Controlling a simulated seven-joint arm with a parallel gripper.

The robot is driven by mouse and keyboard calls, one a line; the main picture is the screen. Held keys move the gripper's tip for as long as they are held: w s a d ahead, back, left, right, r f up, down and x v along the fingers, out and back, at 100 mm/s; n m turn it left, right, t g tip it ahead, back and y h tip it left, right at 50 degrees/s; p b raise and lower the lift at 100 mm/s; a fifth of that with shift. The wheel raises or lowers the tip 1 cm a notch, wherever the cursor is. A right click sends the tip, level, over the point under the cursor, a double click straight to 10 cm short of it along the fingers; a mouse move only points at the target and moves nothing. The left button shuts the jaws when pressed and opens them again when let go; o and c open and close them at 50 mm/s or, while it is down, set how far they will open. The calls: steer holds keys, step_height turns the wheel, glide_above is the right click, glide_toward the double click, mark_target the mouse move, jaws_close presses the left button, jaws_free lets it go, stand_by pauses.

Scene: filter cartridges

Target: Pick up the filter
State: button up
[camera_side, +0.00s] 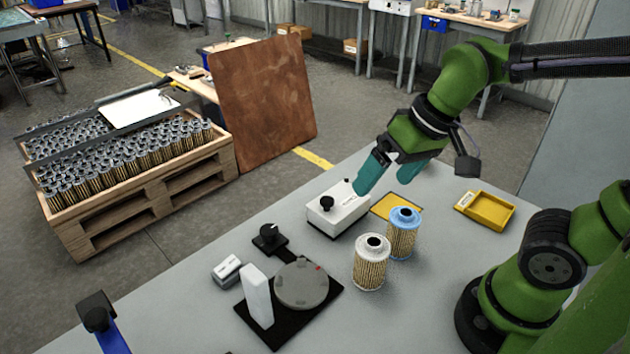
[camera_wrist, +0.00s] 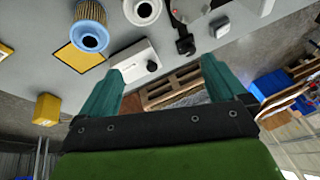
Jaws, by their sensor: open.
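Two pleated filter cartridges stand upright on the grey table. One filter with a white-grey cap (camera_side: 371,263) is nearer the side camera, and one with a blue cap (camera_side: 403,233) stands just behind it to the right. In the wrist view the blue-capped filter (camera_wrist: 90,28) is at the upper left and the white-capped filter (camera_wrist: 142,10) is cut by the top edge. My gripper (camera_side: 386,180) has teal fingers and is open and empty. It is raised above the table behind the filters, over the area near the white box. Its spread fingers also show in the wrist view (camera_wrist: 160,90).
A white box with a black knob (camera_side: 338,208) and a yellow-edged plate (camera_side: 384,208) lie behind the filters. A yellow tray (camera_side: 490,212) is to the right. A grey disc (camera_side: 301,285) on a black base with a white block (camera_side: 256,296) stands at front left.

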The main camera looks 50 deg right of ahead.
mark_target(376, 239)
steer(key=f+g, duration=0.1)
steer(key=f, duration=0.3)
steer(key=f+g+h, duration=0.1)
steer(key=f, duration=0.3)
steer(key=a+f+g+h, duration=0.1)
steer(key=f+g, duration=0.1)
steer(key=f, duration=0.3)
steer(key=shift+s+a+n, duration=0.1)
steer(key=shift+s+n, duration=0.05)
steer(key=shift+n, duration=0.15)
steer(key=shift+a+f, duration=0.2)
steer(key=shift+f, duration=1.15)
steer(key=shift+a+f, duration=0.15)
steer(key=shift+f, duration=1.15)
steer(key=c, duration=1.2)
